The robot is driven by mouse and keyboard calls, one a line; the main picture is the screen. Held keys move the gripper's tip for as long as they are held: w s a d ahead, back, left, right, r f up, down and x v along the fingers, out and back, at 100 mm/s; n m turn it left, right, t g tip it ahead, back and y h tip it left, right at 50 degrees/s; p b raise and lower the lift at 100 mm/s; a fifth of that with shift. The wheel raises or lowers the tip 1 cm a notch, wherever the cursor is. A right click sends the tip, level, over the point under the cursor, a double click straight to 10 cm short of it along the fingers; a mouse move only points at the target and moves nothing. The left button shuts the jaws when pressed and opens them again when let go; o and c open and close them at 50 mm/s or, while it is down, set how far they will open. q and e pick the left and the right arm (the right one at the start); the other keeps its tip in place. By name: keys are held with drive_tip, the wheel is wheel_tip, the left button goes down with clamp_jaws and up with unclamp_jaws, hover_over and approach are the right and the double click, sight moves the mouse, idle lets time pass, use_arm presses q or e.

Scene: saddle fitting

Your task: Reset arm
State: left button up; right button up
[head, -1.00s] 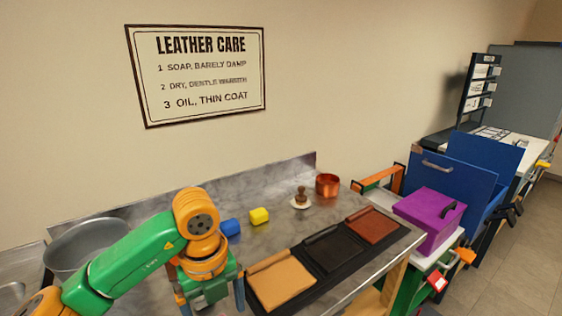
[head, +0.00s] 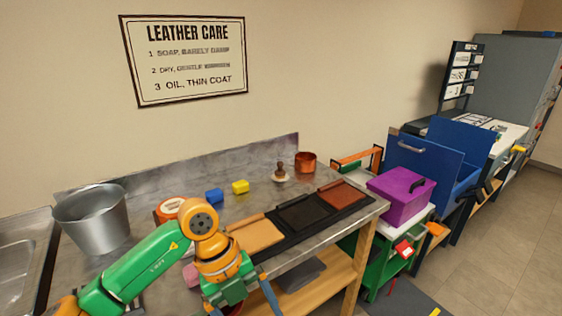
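My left arm comes in from the lower left, green and orange. Its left gripper (head: 241,303) points down at the front edge of the steel bench (head: 118,262). Its two fingers stand wide apart, with the tips at or past the bottom edge of the picture. I see nothing held between the visible parts of the fingers. My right arm and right gripper are not in view.
A metal bucket (head: 92,222) stands at the bench's left. A purple box (head: 399,195) sits beyond the bench.

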use_arm(q)
drive_tip(key=s+d+g+h, duration=0.1)
drive_tip(key=d+g+h, duration=0.1)
drive_tip(key=d+h, duration=0.65)
drive_tip(key=w+d+n+t+h, duration=0.2)
drive_tip(key=w+n+t+h, duration=0.4)
drive_tip(key=n, duration=0.1)
drive_tip(key=w+a+f+n+t+y, duration=0.2)
drive_tip(key=w+a+f+n+t, duration=0.2)
drive_tip(key=f+n+t, duration=0.25)
drive_tip(key=s+a+f+n+t+y, duration=0.2)
drive_tip(key=a+f+n+y, duration=0.35)
drive_tip(key=f, duration=0.45)
drive_tip(key=s+a+f+n+t+y, duration=0.2)
drive_tip(key=a+f+n+y, duration=0.35)
drive_tip(key=f, duration=0.45)
drive_tip(key=s+a+f+n+g+y, duration=0.2)
drive_tip(key=s+a+f+g+y, duration=0.3)
drive_tip(key=s+f, duration=0.65)
drive_tip(key=s+a+f+n+g, duration=0.1)
drive_tip(key=s+a+f+g, duration=0.1)
drive_tip(key=s, duration=0.9)
drive_tip(key=s+a+f+g, duration=0.2)
drive_tip(key=s+f+g, duration=0.2)
drive_tip(key=s, duration=0.7)
drive_tip(key=shift+s+a+f+n, duration=0.15)
drive_tip(key=shift+a+n, duration=0.1)
drive_tip(key=shift+n, duration=0.1)
